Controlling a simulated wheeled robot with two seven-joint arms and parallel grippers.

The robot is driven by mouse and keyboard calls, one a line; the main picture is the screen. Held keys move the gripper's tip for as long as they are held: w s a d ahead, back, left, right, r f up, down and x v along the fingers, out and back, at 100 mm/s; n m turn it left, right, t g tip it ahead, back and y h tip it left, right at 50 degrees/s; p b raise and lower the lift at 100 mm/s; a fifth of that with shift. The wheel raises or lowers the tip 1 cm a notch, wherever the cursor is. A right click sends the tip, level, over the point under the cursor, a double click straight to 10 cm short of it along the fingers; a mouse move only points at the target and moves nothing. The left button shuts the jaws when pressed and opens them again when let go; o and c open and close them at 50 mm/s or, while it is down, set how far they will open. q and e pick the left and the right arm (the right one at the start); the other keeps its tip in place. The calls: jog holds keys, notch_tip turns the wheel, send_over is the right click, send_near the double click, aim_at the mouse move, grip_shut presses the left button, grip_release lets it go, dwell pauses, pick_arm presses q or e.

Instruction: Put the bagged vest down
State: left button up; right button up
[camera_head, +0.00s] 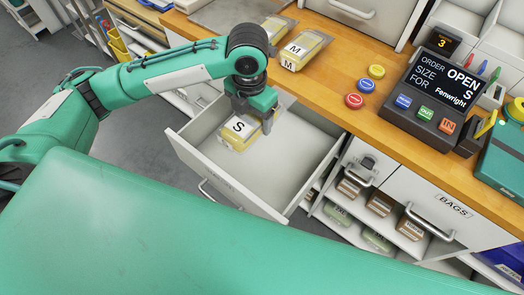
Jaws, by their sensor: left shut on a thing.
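The bagged vest (237,134) is a clear pack with yellow inside and a white label marked "S". It is in my left gripper (254,115), which is shut on it from above. The pack is over or in the open drawer (277,171); I cannot tell whether it touches the drawer floor. The rest of the drawer floor in view is bare. My right gripper does not show.
Two packs marked "M" (303,49) lie on the wooden counter (352,68). An order terminal (433,98) reads "OPEN", size S, for Fenwright. Red, blue and yellow buttons (376,72) sit near it. A "BAGS" drawer (449,208) is at right.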

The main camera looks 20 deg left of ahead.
aim_at(254, 162)
pick_arm(q)
notch_tip(254, 162, down, 19)
jog(key=shift+f, duration=0.15)
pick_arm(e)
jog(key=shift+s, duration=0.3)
pick_arm(q)
jog(key=shift+f, duration=0.1)
jog(key=o, duration=1.1)
notch_tip(254, 162, up, 12)
jog(key=shift+r, duration=0.15)
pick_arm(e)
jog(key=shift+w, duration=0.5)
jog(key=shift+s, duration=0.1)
pick_arm(q)
jog(key=shift+r, duration=0.1)
